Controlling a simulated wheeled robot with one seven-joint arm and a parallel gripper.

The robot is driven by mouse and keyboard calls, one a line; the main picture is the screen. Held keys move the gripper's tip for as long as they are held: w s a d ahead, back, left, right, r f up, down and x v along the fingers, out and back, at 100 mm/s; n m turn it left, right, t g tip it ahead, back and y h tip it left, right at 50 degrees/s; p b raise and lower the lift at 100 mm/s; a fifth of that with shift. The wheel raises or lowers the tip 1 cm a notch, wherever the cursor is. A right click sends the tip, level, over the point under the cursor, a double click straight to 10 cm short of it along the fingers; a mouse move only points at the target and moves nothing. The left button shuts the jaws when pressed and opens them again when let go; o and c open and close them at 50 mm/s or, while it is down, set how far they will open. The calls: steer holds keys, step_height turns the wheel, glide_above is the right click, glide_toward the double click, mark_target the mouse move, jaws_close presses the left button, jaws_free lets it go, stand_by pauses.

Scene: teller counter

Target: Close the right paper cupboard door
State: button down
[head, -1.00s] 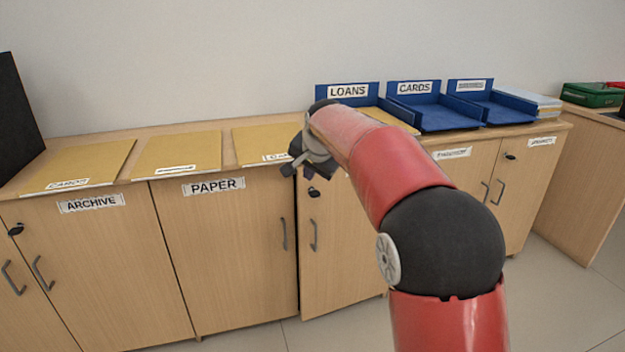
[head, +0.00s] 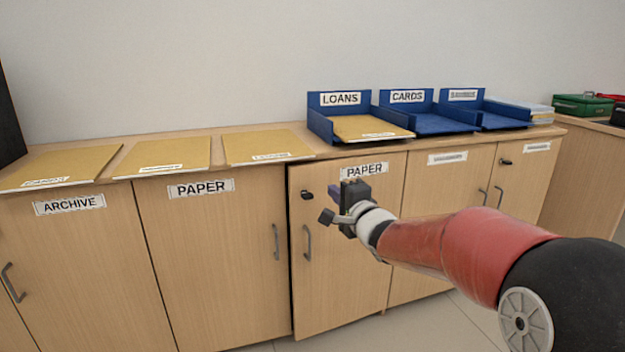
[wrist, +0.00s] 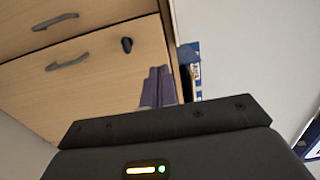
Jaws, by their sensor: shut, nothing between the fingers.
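The right paper cupboard door (head: 342,260) stands slightly ajar, its left, handle-side edge out from the cabinet with a dark gap beside the left paper door (head: 210,260). It has a PAPER label (head: 364,170), a black lock (head: 307,195) and a grey handle (head: 307,243). My gripper (head: 335,192) is shut and empty, in front of this door's upper part, right of the lock. In the wrist view the purple fingers (wrist: 158,88) are together, with the door's lock (wrist: 127,45) and handle (wrist: 67,65) beyond. I cannot tell whether the fingers touch the door.
Yellow folders (head: 267,146) lie along the countertop's front edge. Blue trays stand above, including the LOANS tray (head: 322,126) with a folder in it and the CARDS tray (head: 440,123). A green box (head: 583,106) is at the far right. Floor is clear in front.

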mark_target(307, 166)
steer(key=b+x, duration=0.1)
steer(key=x, duration=1.2)
steer(key=shift+w, duration=0.4)
steer(key=shift+a, duration=0.1)
steer(key=p+x, duration=0.2)
steer(key=x, duration=0.1)
steer(key=shift+r, duration=0.2)
steer(key=shift+w+a+r+p, duration=0.1)
steer(key=shift+w+r+p, duration=0.1)
steer(key=shift+p, duration=0.25)
steer(key=shift+a, duration=0.1)
